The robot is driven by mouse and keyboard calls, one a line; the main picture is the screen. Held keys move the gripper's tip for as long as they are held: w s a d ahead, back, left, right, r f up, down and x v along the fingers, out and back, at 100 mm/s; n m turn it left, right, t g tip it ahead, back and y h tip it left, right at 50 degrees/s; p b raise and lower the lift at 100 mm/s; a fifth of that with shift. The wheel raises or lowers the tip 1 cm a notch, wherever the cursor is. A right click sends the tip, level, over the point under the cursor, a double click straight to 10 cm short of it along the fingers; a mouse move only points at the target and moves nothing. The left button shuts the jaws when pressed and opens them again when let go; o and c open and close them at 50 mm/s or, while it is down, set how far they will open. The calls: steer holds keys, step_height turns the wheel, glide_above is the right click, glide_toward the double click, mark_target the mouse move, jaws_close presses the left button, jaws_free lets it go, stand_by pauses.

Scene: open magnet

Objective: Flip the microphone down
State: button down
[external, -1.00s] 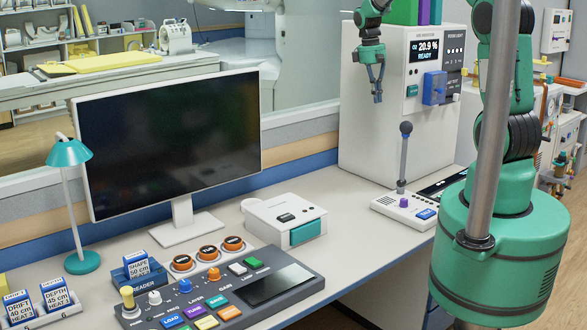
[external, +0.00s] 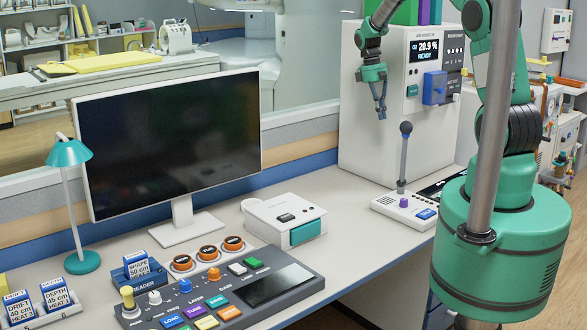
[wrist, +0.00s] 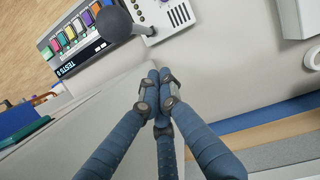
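The microphone (external: 405,150) stands upright on a grey stem with a dark round head.
A white cabinet (external: 370,150) with a display and a blue box stands behind the microphone. A dark panel with coloured keys (wrist: 70,35) lies beside the base. A monitor (external: 170,140), a white box (external: 284,220) and a control console (external: 225,295) are further left on the desk.

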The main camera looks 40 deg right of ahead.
glide_toward(393, 155)
steer(key=w+f, duration=0.3)
steer(key=f, duration=0.2)
steer(key=shift+s+f, duration=0.2)
steer(key=shift+s, duration=0.45)
stand_by(0.3)
